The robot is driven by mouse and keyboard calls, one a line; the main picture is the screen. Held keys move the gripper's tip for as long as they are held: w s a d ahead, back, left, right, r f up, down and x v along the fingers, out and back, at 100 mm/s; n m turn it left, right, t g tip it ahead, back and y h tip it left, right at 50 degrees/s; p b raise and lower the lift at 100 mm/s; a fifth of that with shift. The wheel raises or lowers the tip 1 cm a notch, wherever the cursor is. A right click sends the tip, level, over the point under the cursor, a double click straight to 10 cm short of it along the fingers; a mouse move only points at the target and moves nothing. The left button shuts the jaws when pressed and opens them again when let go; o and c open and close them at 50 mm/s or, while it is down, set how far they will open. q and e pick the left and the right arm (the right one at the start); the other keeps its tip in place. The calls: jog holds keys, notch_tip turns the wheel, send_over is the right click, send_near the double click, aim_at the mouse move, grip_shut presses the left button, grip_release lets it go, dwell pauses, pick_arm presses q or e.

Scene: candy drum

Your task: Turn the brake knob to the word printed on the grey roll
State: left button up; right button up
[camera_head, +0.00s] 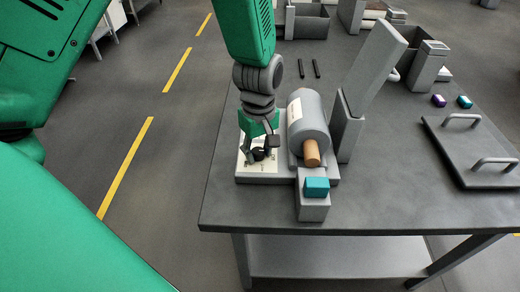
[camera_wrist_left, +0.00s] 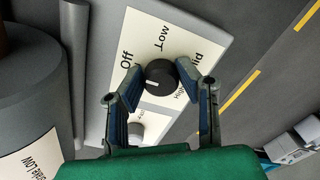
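The black brake knob (camera_wrist_left: 159,74) sits on a white dial plate (camera_wrist_left: 140,37) with the words Off, Low, Mid and one that looks like High. A white mark shows on the knob's lower left side in the left wrist view. My left gripper (camera_head: 259,153) points down over the dial. In the left wrist view its fingertips (camera_wrist_left: 160,68) lie against opposite sides of the knob, with no clear gap. The grey roll (camera_head: 308,120) lies just right of the dial. Its white label (camera_wrist_left: 36,155) shows the word LOW after a partly cut word. My right gripper is out of view.
A wooden handle (camera_head: 311,153) sticks out of the roll above a grey block with a teal piece (camera_head: 316,187). A tall grey slanted panel (camera_head: 372,68) stands right of the roll. A lid with two handles (camera_head: 475,150) lies farther right. The front table is clear.

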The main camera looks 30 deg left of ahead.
pick_arm(q)
grip_shut()
jog(key=shift+c, duration=1.5)
grip_release()
jog(key=shift+a, duration=0.15)
jog(key=shift+w, duration=0.1)
jog(key=shift+r+m+p, duration=0.2)
jog(key=shift+m+p, duration=0.4)
jog(key=shift+p, duration=0.35)
jog(key=m+p, duration=0.4)
jog(key=shift+w, duration=0.1)
jog(key=m+p, duration=0.4)
jog(key=shift+a+m, duration=0.1)
jog(key=shift+m, duration=0.2)
jog(key=shift+f+m+p, duration=0.1)
jog(key=shift+m+p, duration=0.85)
jog(key=shift+m, duration=0.95)
jog(key=shift+w, duration=0.1)
